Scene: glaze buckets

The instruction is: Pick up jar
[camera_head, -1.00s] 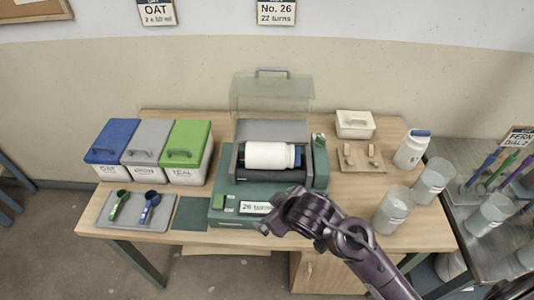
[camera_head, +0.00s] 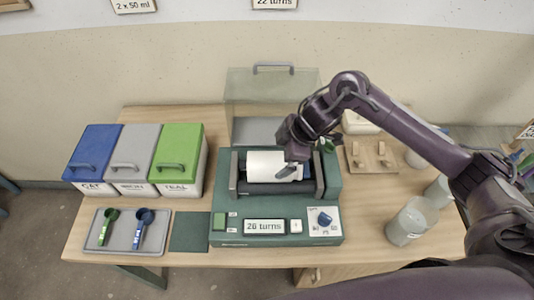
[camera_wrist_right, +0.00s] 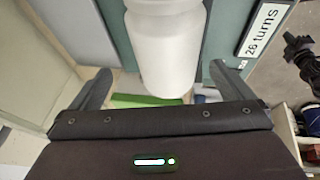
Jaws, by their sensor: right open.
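The white jar (camera_head: 266,166) lies on its side on the rollers of the green machine (camera_head: 233,204), its right end partly hidden by my gripper. My right gripper (camera_head: 290,172) is at the jar's right end, reaching in from the right. In the right wrist view the jar (camera_wrist_right: 165,50) lies between the two spread fingers of my right gripper (camera_wrist_right: 160,88), with a gap on each side. The gripper is open and holds nothing. My left gripper does not show in the head view.
The clear lid (camera_head: 255,95) stands raised behind the jar. Blue, grey and green lidded bins (camera_head: 135,175) and a scoop tray (camera_head: 125,240) are at left. A dark mat (camera_head: 190,232) is bare.

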